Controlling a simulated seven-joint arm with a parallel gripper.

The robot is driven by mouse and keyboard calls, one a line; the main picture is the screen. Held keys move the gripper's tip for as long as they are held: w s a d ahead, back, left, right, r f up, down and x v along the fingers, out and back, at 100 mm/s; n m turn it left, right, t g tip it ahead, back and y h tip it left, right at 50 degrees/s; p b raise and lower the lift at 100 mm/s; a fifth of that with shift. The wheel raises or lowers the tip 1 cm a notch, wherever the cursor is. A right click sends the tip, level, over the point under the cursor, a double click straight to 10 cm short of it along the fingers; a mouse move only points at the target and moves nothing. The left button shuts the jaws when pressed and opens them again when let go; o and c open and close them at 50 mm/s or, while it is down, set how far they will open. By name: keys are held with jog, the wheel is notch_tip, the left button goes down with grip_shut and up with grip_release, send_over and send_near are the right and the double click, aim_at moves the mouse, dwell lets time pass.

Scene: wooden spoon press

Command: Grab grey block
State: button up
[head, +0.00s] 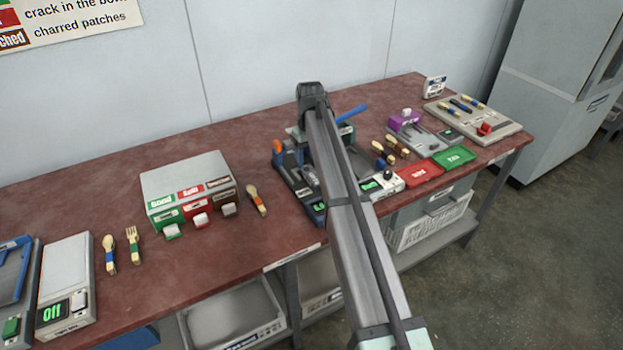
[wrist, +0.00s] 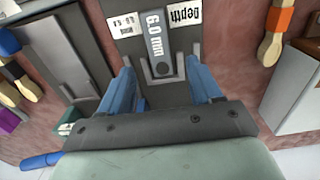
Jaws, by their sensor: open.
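The likely grey block, marked "6.0 mm" (wrist: 158,38), stands in a grey holder on a dark plate (wrist: 118,48), beside "Depth" and other small labels. My gripper (wrist: 164,82) is open, its two blue fingers on either side of the near end of the block's holder. Nothing is seen held; I cannot tell whether the fingers touch anything. In the head view the press station (head: 283,158) is partly covered by my arm, and the fingers and the block cannot be made out there.
A blue lever (head: 352,112) sticks out right of my arm, also in the wrist view (wrist: 40,160). A grey sorting box (head: 187,180) stands left. Spoons (head: 256,198), red (head: 420,173) and green (head: 454,157) trays lie around.

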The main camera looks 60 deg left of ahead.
aim_at(311, 174)
jog(key=shift+w+f, duration=0.1)
jog(key=shift+f, duration=2.85)
jog(key=shift+c, duration=0.5)
grip_shut()
